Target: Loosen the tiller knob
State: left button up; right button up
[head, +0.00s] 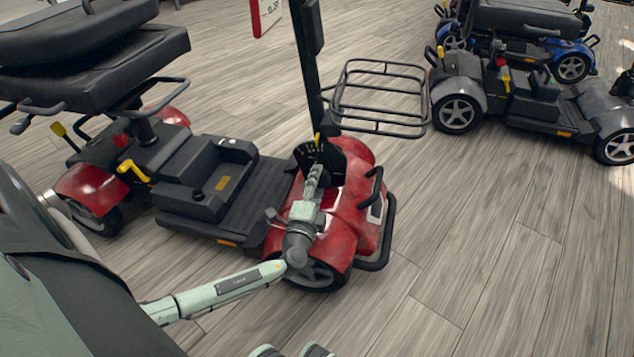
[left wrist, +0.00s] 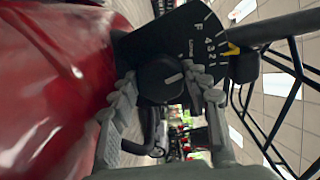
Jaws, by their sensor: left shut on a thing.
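The tiller knob (left wrist: 152,76) is a round black knob with a pale pointer line, in front of a black dial plate (left wrist: 190,38) with white marks and numerals. My left gripper (left wrist: 160,84) is shut on the knob, with one ridged grey finger on each side of it. In the head view my left gripper (head: 315,168) reaches over the red front cover to the foot of the black tiller (head: 307,75). There the gripper hides the knob, and part of the black plate (head: 333,158) shows around it.
The red scooter (head: 335,205) has a black seat at left and a wire basket (head: 380,98) ahead of the tiller. A black bumper bar (head: 388,235) rings its front. A grey scooter (head: 520,100) and a blue one stand at upper right. Wood floor is free at right.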

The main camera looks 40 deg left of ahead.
pick_arm(q)
jog(key=shift+n, duration=0.8)
jog(key=o, duration=1.2)
jog(key=shift+c, duration=0.2)
jog(key=shift+s, duration=0.1)
jog(key=v, duration=0.7)
jog(key=shift+s+d, duration=0.1)
jog(key=shift+s, duration=0.1)
